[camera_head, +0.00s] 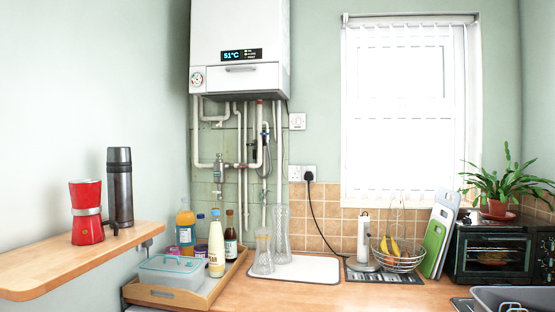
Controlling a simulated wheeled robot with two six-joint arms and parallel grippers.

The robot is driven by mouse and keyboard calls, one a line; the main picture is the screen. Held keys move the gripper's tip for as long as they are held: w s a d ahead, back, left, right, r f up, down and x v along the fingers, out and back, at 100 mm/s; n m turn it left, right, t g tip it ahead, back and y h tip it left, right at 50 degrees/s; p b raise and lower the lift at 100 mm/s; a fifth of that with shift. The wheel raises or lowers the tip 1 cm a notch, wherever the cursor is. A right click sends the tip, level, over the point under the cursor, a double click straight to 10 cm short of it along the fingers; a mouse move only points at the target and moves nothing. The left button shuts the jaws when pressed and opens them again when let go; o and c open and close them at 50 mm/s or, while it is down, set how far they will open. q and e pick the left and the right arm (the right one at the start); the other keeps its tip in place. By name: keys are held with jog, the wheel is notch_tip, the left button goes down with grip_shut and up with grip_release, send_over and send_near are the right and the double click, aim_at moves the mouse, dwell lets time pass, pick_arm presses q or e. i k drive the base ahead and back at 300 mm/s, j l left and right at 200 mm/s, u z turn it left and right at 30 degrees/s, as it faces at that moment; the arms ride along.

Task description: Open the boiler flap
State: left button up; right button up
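The white boiler (239,30) hangs on the wall at the upper left of centre. Its flap (242,77) is a white front panel below the display, with a grey handle (241,69) along its top edge. The flap looks shut, flush with the boiler front. A round dial (197,80) is left of the flap, and the display (241,55) reads 51°C. Neither of my grippers is in view.
White pipes (240,150) run down below the boiler. A tray (195,298) with bottles and a lidded box stands under them. A wooden shelf (85,265) at left holds a red moka pot (86,212) and a flask (119,187). Glass vessels (263,250) stand on a white mat.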

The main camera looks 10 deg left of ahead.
aim_at(254, 76)
jog(key=i+z, duration=0.15)
jog(key=i, duration=0.35)
jog(key=i+j+z, duration=0.1)
jog(key=i, duration=0.35)
jog(key=i+j+z, duration=0.15)
jog(key=i, duration=0.35)
